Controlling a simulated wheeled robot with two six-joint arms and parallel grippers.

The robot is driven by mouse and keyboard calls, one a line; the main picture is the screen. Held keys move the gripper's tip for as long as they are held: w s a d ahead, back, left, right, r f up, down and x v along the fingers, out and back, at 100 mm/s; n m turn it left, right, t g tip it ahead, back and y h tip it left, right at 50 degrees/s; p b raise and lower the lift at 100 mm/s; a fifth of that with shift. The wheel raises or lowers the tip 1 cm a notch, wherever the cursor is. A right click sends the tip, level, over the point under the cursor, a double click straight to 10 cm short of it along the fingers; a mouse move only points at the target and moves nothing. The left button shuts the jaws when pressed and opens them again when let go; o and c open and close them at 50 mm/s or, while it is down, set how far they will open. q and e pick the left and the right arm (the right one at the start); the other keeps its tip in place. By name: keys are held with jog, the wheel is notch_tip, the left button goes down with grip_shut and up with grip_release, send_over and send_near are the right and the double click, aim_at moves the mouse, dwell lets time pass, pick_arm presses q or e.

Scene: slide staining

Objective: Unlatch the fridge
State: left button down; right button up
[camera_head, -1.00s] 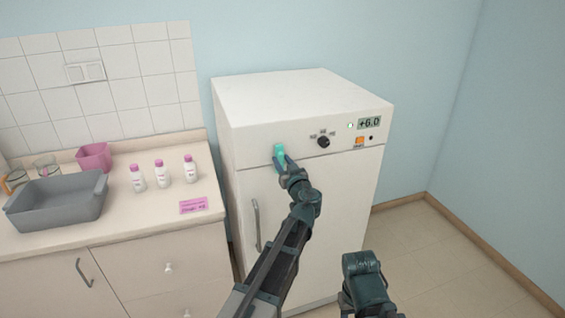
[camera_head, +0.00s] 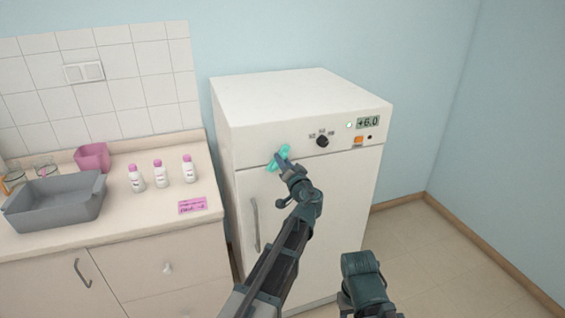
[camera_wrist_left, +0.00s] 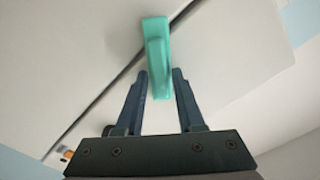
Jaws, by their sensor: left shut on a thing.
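The white fridge (camera_head: 300,95) stands right of the counter with its door (camera_head: 330,210) shut. A turquoise latch (camera_head: 284,151) sits at the upper left of the door, across the seam below the control panel. It is tilted, its upper end leaning right. In the left wrist view the latch (camera_wrist_left: 156,60) reaches down between the fingers. My left gripper (camera_head: 280,161) is at the latch and shut on it; the left wrist view shows its fingers (camera_wrist_left: 160,85) on either side of the latch's lower end. My right arm (camera_head: 364,280) shows at the bottom; its fingertips are not visible.
A grey door handle (camera_head: 255,225) runs down the door's left side. A knob (camera_head: 322,141), orange switch (camera_head: 358,140) and +6.0 display (camera_head: 368,122) are on the panel. The counter (camera_head: 130,225) holds a grey basin (camera_head: 55,205), bottles (camera_head: 159,174) and a pink container (camera_head: 92,157).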

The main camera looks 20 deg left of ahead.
pick_arm(q)
jog(key=shift+w+d+f+m+b, duration=0.1)
jog(key=shift+f+m+b, duration=0.05)
jog(key=shift+m, duration=1.55)
jog(key=shift+s+d+f+m+b, duration=0.1)
jog(key=shift+f+m, duration=0.05)
jog(key=shift+m, duration=1.55)
jog(key=shift+w+f+m+b, duration=0.1)
jog(key=shift+f+m+b, duration=0.05)
jog(key=shift+m, duration=1.55)
jog(key=c, duration=0.8)
grip_release()
jog(key=shift+o, duration=0.2)
jog(key=v, duration=1.3)
jog(key=shift+s+d, duration=0.25)
jog(key=shift+s, duration=0.1)
